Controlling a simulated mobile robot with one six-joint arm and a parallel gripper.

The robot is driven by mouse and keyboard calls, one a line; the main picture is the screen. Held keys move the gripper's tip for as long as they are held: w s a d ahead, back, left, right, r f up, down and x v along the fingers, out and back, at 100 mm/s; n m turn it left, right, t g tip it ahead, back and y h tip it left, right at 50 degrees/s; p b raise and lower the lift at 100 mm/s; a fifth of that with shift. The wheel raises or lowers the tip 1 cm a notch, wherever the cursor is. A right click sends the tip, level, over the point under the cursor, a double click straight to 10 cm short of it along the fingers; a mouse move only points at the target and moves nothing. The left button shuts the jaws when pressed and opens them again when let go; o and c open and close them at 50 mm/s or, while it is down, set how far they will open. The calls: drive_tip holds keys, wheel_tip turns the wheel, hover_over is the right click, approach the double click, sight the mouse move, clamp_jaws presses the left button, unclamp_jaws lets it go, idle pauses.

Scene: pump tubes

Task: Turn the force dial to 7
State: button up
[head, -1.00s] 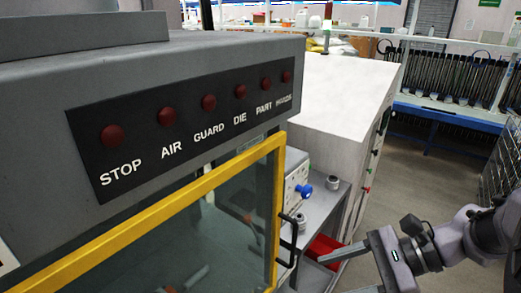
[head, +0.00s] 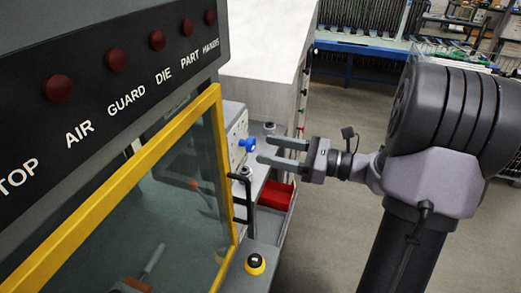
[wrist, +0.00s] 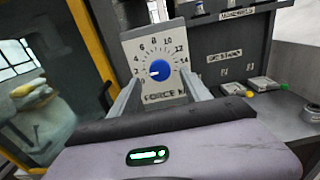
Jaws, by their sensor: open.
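The force dial is a blue round knob (wrist: 160,70) on a pale panel (wrist: 142,92) marked FORCE, with a scale of even numbers from 2 to 14. Its small white mark points left and slightly down, close to the 2. In the head view the blue knob (head: 248,145) sticks out from the box behind the yellow-framed guard. My gripper (head: 264,149) is open and empty, with its fingers pointing at the knob. In the wrist view my gripper (wrist: 162,79) has one finger on each side below the knob, apparently short of it. I cannot tell any contact.
The yellow guard frame (head: 218,140) with a black handle (head: 243,200) stands just left of the dial. A red bin (head: 276,195) and a yellow-and-black button (head: 255,264) lie below. Small trays (wrist: 236,89) rest on the shelf to the right.

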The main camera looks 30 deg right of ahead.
sight(254, 146)
drive_tip(key=shift+x, duration=1.65)
clamp_jaws()
